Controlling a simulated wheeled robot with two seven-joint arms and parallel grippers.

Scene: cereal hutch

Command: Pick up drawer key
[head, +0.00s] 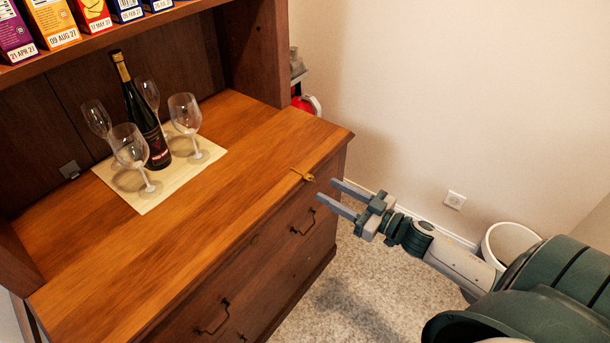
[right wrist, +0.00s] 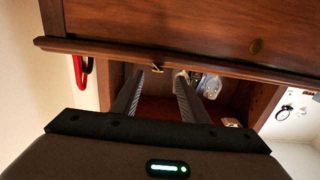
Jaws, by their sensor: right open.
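The drawer key (head: 303,175) is a small brass piece lying at the right front edge of the wooden hutch top (head: 200,225). In the right wrist view the key (right wrist: 157,68) shows at the edge of the wood, near and just beyond the fingertips. My right gripper (head: 325,192) is open and empty, just to the right of the key and apart from it, with its fingers pointing toward the hutch edge. It also shows in the right wrist view (right wrist: 157,78). My left gripper is not in view.
A wine bottle (head: 145,115) and several glasses, one a wine glass (head: 185,112), stand on a pale mat (head: 147,206). Cereal boxes (head: 50,22) line the shelf above. Drawers with handles (head: 303,222) are below the top. A white bin (head: 510,240) stands on the floor at right.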

